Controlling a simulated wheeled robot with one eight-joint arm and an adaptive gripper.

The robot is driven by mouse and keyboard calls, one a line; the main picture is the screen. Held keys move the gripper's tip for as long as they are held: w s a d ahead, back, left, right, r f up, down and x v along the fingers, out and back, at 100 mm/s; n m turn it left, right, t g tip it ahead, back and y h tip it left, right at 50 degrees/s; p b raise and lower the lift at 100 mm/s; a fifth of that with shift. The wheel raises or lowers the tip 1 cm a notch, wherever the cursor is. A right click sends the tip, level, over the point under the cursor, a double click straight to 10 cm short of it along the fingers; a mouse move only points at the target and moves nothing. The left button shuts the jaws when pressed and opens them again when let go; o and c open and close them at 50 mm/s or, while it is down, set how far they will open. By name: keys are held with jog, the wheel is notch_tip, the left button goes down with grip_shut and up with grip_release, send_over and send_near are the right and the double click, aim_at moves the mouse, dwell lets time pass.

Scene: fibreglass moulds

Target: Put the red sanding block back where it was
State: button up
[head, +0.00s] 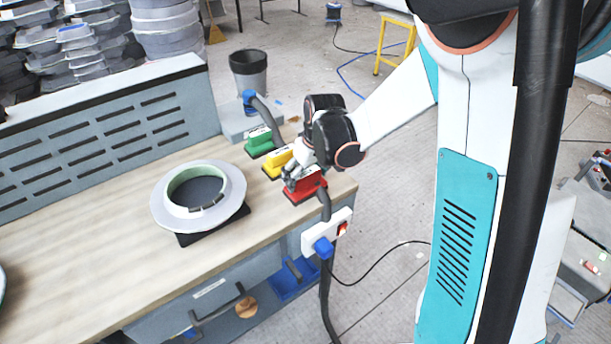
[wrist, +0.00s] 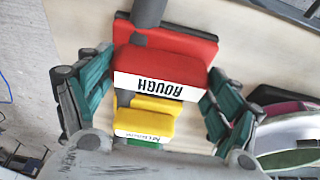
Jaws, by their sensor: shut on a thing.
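The red sanding block (head: 306,186) is at the right end of the workbench, at the near end of a row with the yellow block (head: 275,165) and green block (head: 258,143). My gripper (head: 297,177) is over it. In the wrist view the red block (wrist: 165,66), labelled ROUGH, sits between the teal fingers of my gripper (wrist: 155,95), which is shut on it. The yellow block (wrist: 150,120) shows beyond it, and the green one is mostly hidden. I cannot tell whether the red block touches the bench top.
A round grey mould (head: 231,204) on a black base stands left of the blocks on the workbench (head: 75,260). A white power box (head: 318,234) is at the bench's front edge, by a dark hose. A slotted panel (head: 110,130) runs along the back.

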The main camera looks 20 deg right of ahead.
jog(key=o, duration=0.6)
jog(key=shift+f, duration=0.15)
jog(key=o, duration=0.3)
jog(key=shift+o, duration=0.2)
jog(key=p+v, duration=0.4)
jog(key=v, duration=0.9)
jog(key=s+r+m+t, duration=0.1)
jog(key=s+r, duration=0.3)
jog(key=s, duration=0.6)
jog(key=s+a+r+m+t+h, duration=0.1)
jog(key=s+r+m+t, duration=0.1)
jog(key=s, duration=0.8)
jog(key=shift+r+m+t, duration=0.3)
jog(key=shift+r+t, duration=0.4)
jog(key=shift+r, duration=0.3)
